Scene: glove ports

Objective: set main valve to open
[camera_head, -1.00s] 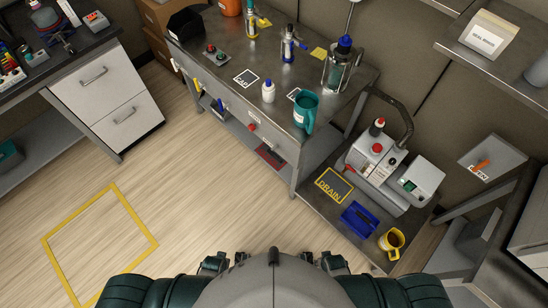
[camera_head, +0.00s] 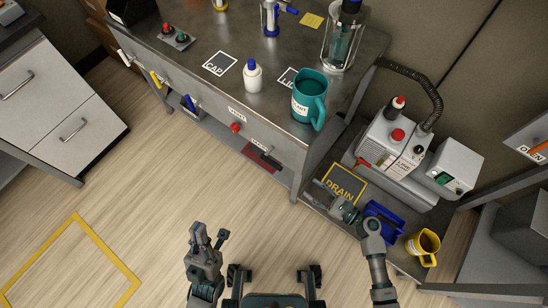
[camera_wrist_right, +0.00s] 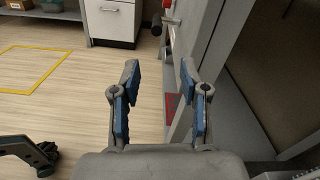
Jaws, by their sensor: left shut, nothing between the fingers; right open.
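A grey panel with an orange handle (camera_head: 540,148) and a label reading OPEN (camera_head: 530,153) is cut by the right edge of the head view. I cannot tell whether this is the main valve. A red knob (camera_head: 236,128) and coloured handles, including a blue one (camera_head: 190,103), sit along the bench front; their labels are too small to read. My left gripper (camera_head: 210,233) is shut and empty above the floor, apart from everything. My right gripper (camera_head: 325,192) is open and empty near the DRAIN mat, left of the panel; its spread blue-padded fingers show in the wrist view (camera_wrist_right: 159,70).
The steel bench (camera_head: 275,110) holds a teal mug (camera_head: 309,100), a white bottle (camera_head: 252,76) and a glass vessel (camera_head: 343,40). The lower shelf holds a pump (camera_head: 392,145), the DRAIN mat (camera_head: 343,185), a blue tray (camera_head: 383,222) and a yellow mug (camera_head: 423,246). The left floor is open.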

